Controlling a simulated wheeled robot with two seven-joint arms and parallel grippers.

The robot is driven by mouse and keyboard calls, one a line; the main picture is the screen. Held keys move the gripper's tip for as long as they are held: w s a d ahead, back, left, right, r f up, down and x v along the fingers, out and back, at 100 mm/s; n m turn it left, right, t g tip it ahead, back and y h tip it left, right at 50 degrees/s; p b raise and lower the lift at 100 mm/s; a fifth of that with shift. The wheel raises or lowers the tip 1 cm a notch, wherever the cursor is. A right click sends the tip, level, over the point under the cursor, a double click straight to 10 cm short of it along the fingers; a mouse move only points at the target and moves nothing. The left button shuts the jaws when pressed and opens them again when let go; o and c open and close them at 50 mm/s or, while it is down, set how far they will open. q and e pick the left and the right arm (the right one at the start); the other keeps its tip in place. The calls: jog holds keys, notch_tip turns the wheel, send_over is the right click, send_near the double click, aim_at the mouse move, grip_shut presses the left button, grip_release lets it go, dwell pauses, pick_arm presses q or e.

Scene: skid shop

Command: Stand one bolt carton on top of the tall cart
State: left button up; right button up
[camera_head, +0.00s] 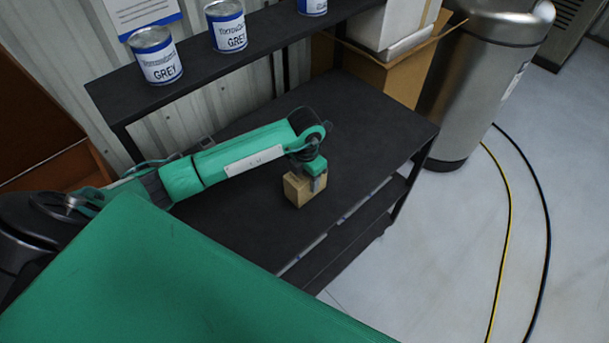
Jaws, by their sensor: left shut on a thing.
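A small tan carton (294,191), which looks like the bolt carton, is at the middle of the view. My left gripper (313,181) comes down on it from above and is shut on it. The carton is upright, near the front edge of a black tabletop (372,122). I cannot tell whether its base touches the top or is slightly above it. The black unit has lower shelves and may be the tall cart. The gripper hides part of the carton. My right gripper is not in view.
A raised black shelf (193,70) behind holds paint cans (157,62). An open cardboard box (405,75) with a white box (392,22) stands at the back. A metal cylinder (480,85) is at right. Yellow and black cables (512,190) cross the floor. The tabletop's right part is clear.

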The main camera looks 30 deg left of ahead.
pick_arm(q)
jog(key=shift+d+f, duration=0.1)
jog(key=o, duration=1.4)
jog(key=shift+w+f, duration=0.1)
jog(key=shift+o, duration=0.2)
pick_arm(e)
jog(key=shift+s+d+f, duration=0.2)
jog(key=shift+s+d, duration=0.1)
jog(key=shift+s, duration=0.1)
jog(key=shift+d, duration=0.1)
pick_arm(q)
jog(key=shift+r, duration=0.4)
notch_tip(320, 180, up, 11)
jog(key=b, duration=0.3)
jog(key=shift+f+b, duration=0.2)
jog(key=shift+b, duration=0.2)
jog(key=shift+r, duration=0.55)
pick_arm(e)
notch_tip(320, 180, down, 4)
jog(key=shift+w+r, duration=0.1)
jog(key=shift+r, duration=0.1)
